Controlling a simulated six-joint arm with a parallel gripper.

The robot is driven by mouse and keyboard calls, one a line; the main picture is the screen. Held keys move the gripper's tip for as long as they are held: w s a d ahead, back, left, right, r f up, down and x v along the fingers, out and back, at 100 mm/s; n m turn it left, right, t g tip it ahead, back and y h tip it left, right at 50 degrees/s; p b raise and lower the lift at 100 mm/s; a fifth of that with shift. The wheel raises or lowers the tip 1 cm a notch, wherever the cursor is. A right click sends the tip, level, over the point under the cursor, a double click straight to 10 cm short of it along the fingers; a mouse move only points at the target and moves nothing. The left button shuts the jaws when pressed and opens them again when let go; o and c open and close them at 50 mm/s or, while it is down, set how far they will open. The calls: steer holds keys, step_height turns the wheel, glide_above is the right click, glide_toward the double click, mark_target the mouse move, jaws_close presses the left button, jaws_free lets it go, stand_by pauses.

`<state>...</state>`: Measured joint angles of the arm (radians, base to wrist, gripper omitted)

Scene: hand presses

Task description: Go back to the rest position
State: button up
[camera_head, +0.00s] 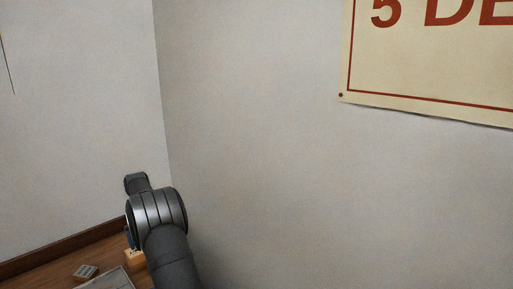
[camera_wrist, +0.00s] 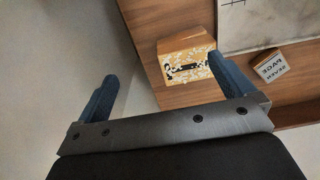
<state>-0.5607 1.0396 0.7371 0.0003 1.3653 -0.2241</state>
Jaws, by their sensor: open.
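My gripper (camera_wrist: 166,68) shows in the wrist view with its two blue-grey fingers wide apart and nothing between them. It hangs above the edge of a wooden table (camera_wrist: 180,98). An orange-tan block (camera_wrist: 172,45) with a black-and-white speckled face lies on the table below, apart from the fingers.
In the head view the grey block (camera_head: 85,272) sits near the panel (camera_head: 108,280). Plain walls surround the arm; a poster (camera_head: 430,70) hangs upper right.

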steer(key=d+r, duration=0.4)
steer(key=d, duration=0.2)
steer(key=s+a+f+m, duration=0.1)
steer(key=s+a+f, duration=0.15)
steer(key=s, duration=1.15)
steer(key=s+a+f, duration=0.1)
steer(key=s+a, duration=0.3)
steer(key=s, duration=1.1)
steer(key=s+a+f, duration=0.2)
steer(key=a+f, duration=0.1)
steer(key=a, duration=0.2)
steer(key=shift+s+f, duration=0.25)
steer(key=shift+f, duration=0.05)
steer(key=w+d+r, duration=0.4)
steer(key=d, duration=0.1)
steer(key=w+r, duration=0.1)
steer(key=w, duration=1.2)
steer(key=shift+w+d+r, duration=0.15)
steer(key=shift+d+r, duration=0.15)
steer(key=shift+d, duration=0.1)
